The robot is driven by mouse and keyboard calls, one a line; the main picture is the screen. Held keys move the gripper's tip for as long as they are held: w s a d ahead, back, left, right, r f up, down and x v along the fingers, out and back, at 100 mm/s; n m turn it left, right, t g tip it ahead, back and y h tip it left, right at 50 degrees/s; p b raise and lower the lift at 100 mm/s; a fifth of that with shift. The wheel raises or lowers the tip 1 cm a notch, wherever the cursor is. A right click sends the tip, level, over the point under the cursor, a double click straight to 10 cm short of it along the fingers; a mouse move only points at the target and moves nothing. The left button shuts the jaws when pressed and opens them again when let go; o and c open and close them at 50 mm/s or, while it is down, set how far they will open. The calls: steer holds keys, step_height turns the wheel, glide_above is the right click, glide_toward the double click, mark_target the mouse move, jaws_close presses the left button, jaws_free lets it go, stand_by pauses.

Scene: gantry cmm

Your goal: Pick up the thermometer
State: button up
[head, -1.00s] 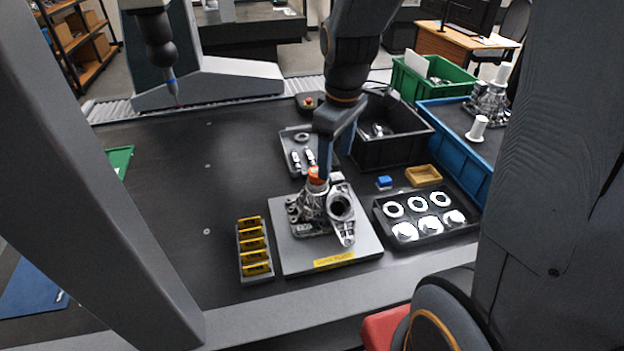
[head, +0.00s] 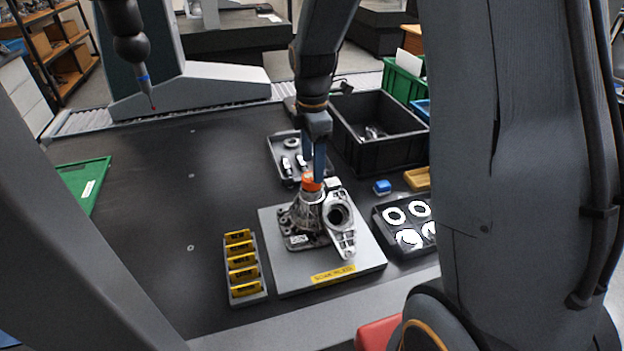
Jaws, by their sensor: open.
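A small orange piece (head: 311,183), likely part of the thermometer, sits on top of the grey metal casting (head: 302,212). The rest of it is hidden or too small to make out. The casting stands on a grey plate (head: 290,279) with a yellow label. My gripper (head: 313,172) points down over the casting, its blue fingers apart at the orange piece. I cannot tell whether the fingers touch it.
A rack with yellow slots (head: 262,297) stands left of the plate. A black tray of round parts (head: 385,229), a blue block (head: 382,187) and a black bin (head: 352,150) are to the right. A small parts tray (head: 273,160) lies behind. A probe (head: 146,82) hangs at upper left.

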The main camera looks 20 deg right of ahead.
steer(key=shift+a+f+p, duration=0.1)
steer(key=shift+f+p, duration=0.4)
steer(key=shift+f, duration=1.35)
steer(key=shift+c, duration=0.2)
steer(key=c, duration=1.2)
